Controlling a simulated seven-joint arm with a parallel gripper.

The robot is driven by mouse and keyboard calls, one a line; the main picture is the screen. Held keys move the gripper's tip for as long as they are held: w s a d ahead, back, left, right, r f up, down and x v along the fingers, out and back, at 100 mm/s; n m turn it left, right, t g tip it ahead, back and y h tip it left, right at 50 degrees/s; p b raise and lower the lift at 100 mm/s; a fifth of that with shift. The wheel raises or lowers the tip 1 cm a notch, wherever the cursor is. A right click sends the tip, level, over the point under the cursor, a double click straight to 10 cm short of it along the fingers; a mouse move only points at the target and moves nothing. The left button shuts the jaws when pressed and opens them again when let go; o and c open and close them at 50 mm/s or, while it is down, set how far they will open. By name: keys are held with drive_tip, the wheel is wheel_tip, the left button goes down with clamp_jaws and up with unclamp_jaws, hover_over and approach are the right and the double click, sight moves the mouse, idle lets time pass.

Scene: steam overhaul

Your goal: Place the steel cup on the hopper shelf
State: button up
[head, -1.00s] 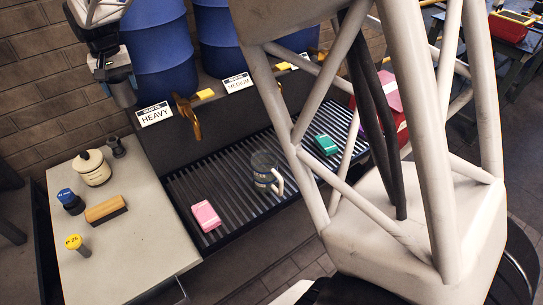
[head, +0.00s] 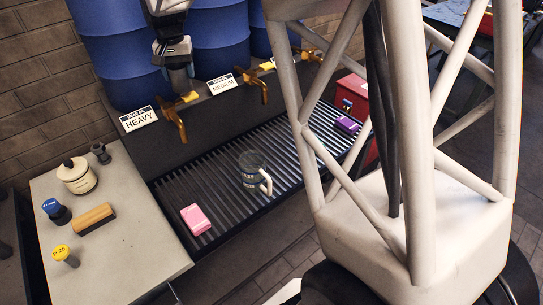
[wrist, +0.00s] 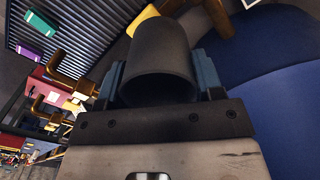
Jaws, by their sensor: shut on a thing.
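My gripper (wrist: 165,95) is shut on a dark grey hollow cylinder, which looks like the steel cup (wrist: 162,60). Its open mouth faces the wrist camera, between the two blue-grey fingers. In the head view my gripper (head: 176,65) is at the upper left, in front of the blue drums and above the HEAVY tap. The cup is small and dark there, and its tilt is hard to tell. I cannot make out which surface is the hopper shelf.
Brass taps (head: 174,122) project near the HEAVY sign (head: 138,118). A mug (head: 252,172) and pink box (head: 195,219) rest on the ribbed grate (head: 225,200). The left counter (head: 120,235) holds a lidded jar (head: 77,177), a brush and stamps. Blue drums (wrist: 275,70) stand close by.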

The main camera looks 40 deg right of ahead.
drive_tip(key=s+d+f+m, duration=0.3)
drive_tip(key=s+d, duration=0.1)
drive_tip(key=d, duration=0.6)
drive_tip(key=s+d+f+m, duration=0.3)
drive_tip(key=s+f+m, duration=0.1)
drive_tip(key=s+f, duration=0.6)
drive_tip(key=shift+s+d+f, duration=0.2)
drive_tip(key=shift+s, duration=0.1)
wheel_tip(320, 180, down, 14)
drive_tip(key=shift+f, duration=0.1)
drive_tip(key=shift+f, duration=1.9)
drive_tip(key=shift+f, duration=0.1)
